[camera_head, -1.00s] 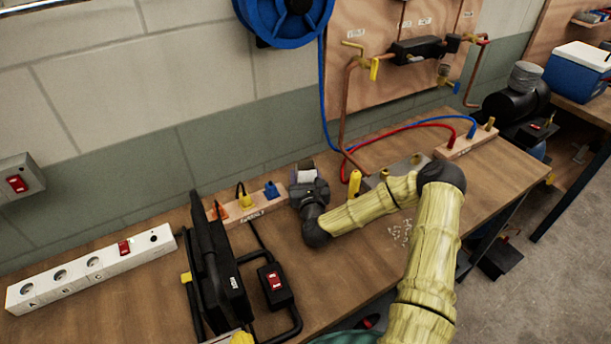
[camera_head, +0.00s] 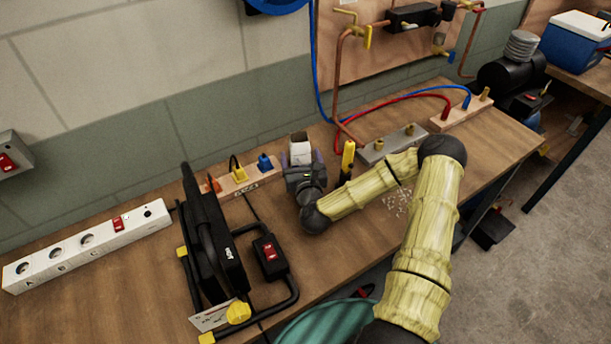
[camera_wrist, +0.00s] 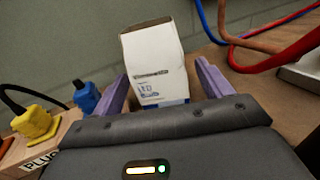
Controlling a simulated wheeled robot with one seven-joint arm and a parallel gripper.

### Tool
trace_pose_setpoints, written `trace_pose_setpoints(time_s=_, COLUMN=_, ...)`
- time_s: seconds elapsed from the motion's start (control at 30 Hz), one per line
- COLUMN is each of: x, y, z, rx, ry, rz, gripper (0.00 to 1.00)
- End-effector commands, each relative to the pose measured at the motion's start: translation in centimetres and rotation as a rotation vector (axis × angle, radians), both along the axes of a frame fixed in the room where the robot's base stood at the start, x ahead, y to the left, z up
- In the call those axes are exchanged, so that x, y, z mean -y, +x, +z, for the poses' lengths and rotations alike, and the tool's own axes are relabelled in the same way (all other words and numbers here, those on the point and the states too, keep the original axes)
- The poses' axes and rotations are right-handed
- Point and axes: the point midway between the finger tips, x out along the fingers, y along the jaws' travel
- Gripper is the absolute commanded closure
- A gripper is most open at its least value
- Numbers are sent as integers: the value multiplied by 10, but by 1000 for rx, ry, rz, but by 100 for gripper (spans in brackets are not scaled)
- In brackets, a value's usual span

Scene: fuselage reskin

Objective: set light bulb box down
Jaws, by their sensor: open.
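The light bulb box (camera_wrist: 156,62) is a white carton with small blue print and a blue band near its base. In the wrist view it stands nearly upright, tilted slightly, between the two purple fingers of my gripper (camera_wrist: 160,92). The fingers are open, with a visible gap on the right side and a narrower one on the left. In the head view the white box (camera_head: 300,151) shows just beyond my gripper (camera_head: 301,168), over the workbench near the wall. The box's base is hidden behind the gripper body, so I cannot see its contact with the bench.
A wooden plug block (camera_head: 240,179) with coloured plugs stands left of the gripper. A yellow-handled tool (camera_head: 348,157) and a grey block (camera_head: 393,145) are to the right. Red and blue hoses run behind.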

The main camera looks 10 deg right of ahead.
Motion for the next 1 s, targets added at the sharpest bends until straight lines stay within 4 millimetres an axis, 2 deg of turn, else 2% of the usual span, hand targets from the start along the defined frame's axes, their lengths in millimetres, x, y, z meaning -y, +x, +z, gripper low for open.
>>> trace_pose_setpoints(time_s=0.2, x=-3, y=-40, z=-2, rx=-3, ry=2, rz=2, gripper=22)
trace_pose_setpoints(time_s=0.4, x=-5, y=-68, z=-1, rx=-2, ry=2, rz=0, gripper=22)
trace_pose_setpoints(time_s=0.57, x=-5, y=-76, z=0, rx=0, ry=0, rz=-1, gripper=22)
trace_pose_setpoints(time_s=1.0, x=-6, y=-76, z=0, rx=0, ry=0, rz=-1, gripper=22)
